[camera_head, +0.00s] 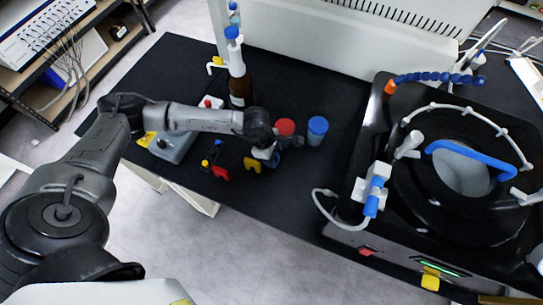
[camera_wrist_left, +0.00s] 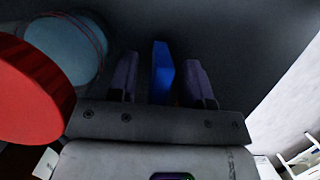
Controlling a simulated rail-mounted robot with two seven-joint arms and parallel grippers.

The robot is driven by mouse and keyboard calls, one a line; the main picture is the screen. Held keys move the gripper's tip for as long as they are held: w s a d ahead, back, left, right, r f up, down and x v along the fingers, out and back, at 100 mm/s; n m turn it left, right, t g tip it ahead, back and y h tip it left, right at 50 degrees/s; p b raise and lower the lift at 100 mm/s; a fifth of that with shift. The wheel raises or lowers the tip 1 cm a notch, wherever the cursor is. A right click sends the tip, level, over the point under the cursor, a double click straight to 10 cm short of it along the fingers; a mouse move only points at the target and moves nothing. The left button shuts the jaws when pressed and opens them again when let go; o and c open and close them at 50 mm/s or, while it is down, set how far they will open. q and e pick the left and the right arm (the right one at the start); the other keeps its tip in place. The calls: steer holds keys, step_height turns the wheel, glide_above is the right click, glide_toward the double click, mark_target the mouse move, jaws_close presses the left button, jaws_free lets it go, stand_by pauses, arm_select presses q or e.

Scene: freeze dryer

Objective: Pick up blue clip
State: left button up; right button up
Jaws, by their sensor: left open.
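The blue clip (camera_wrist_left: 162,72) shows in the left wrist view as a narrow upright blue piece between the two fingers of my left gripper (camera_wrist_left: 160,80). The fingers are apart, with a dark gap on each side of the clip, so the gripper is open around it and not closed on it. In the head view my left gripper (camera_head: 284,150) is low over the black table, just in front of the red-lidded jar. There the gripper mostly hides the clip. My right gripper is not in view.
The red lid (camera_head: 285,127) and blue-lidded jar (camera_head: 317,130) stand close behind the gripper. A yellow clip (camera_head: 252,164) and a red clip (camera_head: 221,173) lie to its left on the black table (camera_head: 335,100). A brown bottle (camera_head: 239,85) stands behind; the freeze dryer (camera_head: 400,225) is right.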

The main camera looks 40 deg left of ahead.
arm_select(q)
steer(key=shift+f, duration=0.1)
steer(key=shift+c, duration=0.2)
jaws_close()
stand_by(0.4)
